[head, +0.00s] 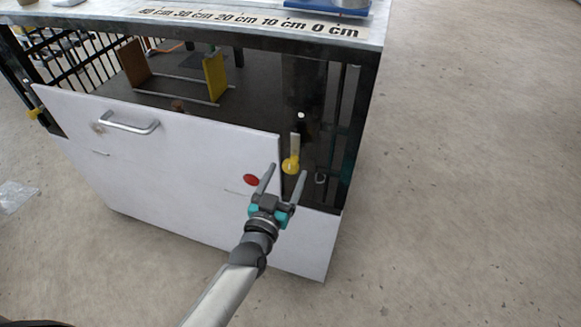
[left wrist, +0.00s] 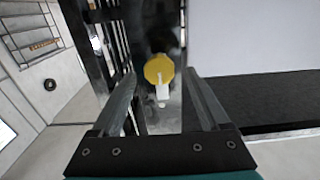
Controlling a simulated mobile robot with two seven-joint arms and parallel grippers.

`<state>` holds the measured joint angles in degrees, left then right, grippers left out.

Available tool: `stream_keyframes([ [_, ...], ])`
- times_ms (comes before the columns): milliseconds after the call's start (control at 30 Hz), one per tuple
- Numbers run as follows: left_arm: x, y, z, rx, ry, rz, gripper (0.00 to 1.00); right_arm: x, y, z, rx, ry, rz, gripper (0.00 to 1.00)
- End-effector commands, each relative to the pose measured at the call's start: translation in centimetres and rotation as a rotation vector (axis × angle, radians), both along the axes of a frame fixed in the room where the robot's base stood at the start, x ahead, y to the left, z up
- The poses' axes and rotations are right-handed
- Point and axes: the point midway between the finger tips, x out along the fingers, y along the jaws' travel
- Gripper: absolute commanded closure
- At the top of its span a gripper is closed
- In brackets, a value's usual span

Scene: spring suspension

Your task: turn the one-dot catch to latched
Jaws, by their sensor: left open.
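A catch with a round yellow hub (head: 290,165) and a pale lever sits on the dark frame at the right edge of the white panel. In the head view its lever points up. One white dot (head: 301,115) shows above it. My left gripper (head: 287,171) is open, its fingers on either side of the catch in the picture; contact cannot be told. The left wrist view shows the yellow hub (left wrist: 158,67) between the fingertips (left wrist: 160,76), with the pale lever pointing down in that picture. Another yellow catch (head: 38,114) is at the panel's left end. My right gripper is not in view.
The white panel (head: 190,147) has a metal handle (head: 130,125) and a red oval mark (head: 251,180). A bench top (head: 377,30) with a centimetre scale (head: 250,20) lies above. Yellow and brown boards (head: 215,76) stand inside. The floor to the right is clear.

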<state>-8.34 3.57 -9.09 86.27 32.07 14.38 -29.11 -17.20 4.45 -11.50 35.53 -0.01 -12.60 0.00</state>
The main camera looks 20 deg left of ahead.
Motion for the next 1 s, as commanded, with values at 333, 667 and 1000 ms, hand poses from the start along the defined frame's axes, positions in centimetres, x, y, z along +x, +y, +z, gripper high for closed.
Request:
stream_keyframes([
  [333,3.4,-0.2,-0.1,-0.001,0.0,0.0,0.21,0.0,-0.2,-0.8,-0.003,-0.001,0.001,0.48],
  [667,3.6,-0.2,0.0,-0.001,0.001,0.0,0.21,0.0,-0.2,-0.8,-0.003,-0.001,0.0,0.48],
  [1000,3.6,-0.2,0.0,-0.001,0.0,0.0,0.59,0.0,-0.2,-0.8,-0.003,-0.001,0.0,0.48],
])
